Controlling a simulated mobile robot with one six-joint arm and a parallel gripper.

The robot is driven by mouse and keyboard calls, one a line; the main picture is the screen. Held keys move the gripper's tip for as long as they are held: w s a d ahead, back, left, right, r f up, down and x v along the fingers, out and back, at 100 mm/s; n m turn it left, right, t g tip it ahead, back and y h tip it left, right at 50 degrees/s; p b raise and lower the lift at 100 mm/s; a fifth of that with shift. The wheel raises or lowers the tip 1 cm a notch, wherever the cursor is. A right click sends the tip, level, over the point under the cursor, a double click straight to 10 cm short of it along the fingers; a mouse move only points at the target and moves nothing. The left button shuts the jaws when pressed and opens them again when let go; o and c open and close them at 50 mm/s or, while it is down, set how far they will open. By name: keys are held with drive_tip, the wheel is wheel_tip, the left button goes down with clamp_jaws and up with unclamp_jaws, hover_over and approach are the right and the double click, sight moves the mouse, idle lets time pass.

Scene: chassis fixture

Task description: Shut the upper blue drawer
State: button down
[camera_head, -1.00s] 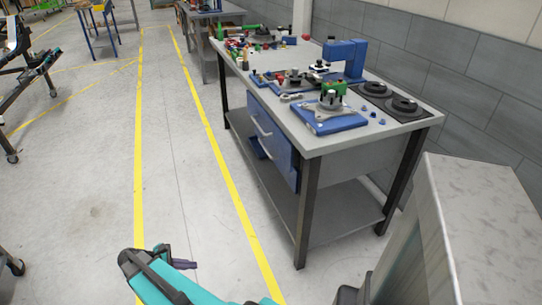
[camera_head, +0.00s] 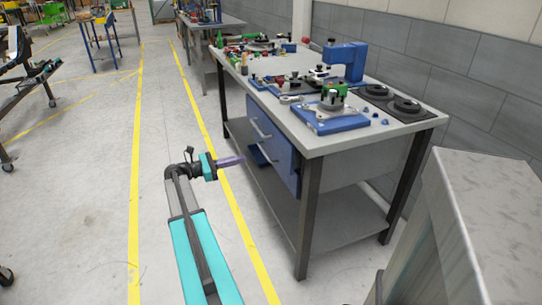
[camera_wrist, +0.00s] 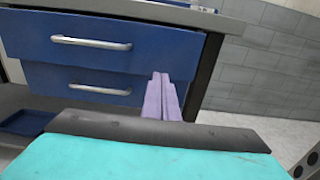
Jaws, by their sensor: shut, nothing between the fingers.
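The upper blue drawer (camera_wrist: 105,42) has a silver bar handle and shows across the top of the wrist view. It appears to stand out in front of the lower blue drawer (camera_wrist: 55,78). In the head view the blue drawer fronts (camera_head: 284,152) are on the left side of the workbench. My gripper (camera_head: 240,159) is left of them, over the floor, with its purple fingers pointing toward the bench. The fingers also show in the wrist view (camera_wrist: 161,95), together and empty, in front of the drawers' right part. I see no clear contact with the drawers.
The grey workbench (camera_head: 290,112) has dark legs and a lower shelf (camera_head: 335,222). Fixtures, including a blue plate (camera_head: 325,124), stand on its top. A blue tray (camera_wrist: 28,122) lies below the drawers. The floor left of the bench is clear, with yellow lines.

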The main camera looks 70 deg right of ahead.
sight(279, 150)
drive_tip(key=shift+s+d, duration=0.1)
idle(0.3)
drive_tip(key=x, duration=1.3)
drive_tip(key=shift+s+d, duration=0.2)
drive_tip(key=shift+s, duration=0.05)
